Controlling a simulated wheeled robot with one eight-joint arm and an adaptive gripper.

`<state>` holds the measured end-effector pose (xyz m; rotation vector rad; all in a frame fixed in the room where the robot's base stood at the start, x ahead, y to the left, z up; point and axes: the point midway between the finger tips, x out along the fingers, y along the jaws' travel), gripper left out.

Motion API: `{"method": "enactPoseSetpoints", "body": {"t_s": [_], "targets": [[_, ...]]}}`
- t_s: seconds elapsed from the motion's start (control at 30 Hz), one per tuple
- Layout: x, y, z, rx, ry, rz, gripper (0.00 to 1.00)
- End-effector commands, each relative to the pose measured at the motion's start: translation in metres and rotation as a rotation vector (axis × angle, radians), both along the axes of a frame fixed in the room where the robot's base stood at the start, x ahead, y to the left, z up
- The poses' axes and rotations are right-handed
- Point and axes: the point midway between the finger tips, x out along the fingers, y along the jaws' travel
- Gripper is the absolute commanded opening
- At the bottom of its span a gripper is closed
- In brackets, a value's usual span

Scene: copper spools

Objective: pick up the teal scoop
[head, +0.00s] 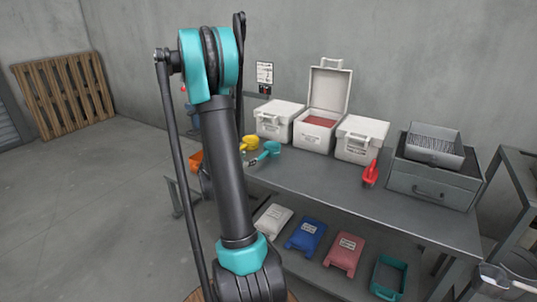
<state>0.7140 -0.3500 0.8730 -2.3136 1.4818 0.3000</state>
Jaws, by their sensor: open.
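The teal scoop (271,147) lies on the left part of the grey workbench, in front of the left white box. Its handle points down and left in the picture, toward my arm. A yellow scoop (250,142) is close beside it on the left, partly hidden by my arm. My gripper does not show in the head view; only my upper arm links and teal joints are seen, crossing the left of the bench.
Three white boxes stand along the bench's back; the middle one (314,134) is open with reddish contents. A red scoop (370,173) and a grey case with a tray (432,186) are to the right. Several bags and a teal crate (389,262) are below. The front bench top (330,188) is clear.

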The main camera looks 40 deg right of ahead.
Motion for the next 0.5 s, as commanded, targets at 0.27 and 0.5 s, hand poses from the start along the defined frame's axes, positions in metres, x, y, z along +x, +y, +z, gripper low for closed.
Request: {"method": "enactPoseSetpoints", "body": {"t_s": [0.27, 0.5], "targets": [[0.023, -0.048, -0.021, 0.001, 0.002, -0.003, 0.43], [0.039, -0.078, -0.036, 0.001, 0.002, 0.000, 0.43]]}}
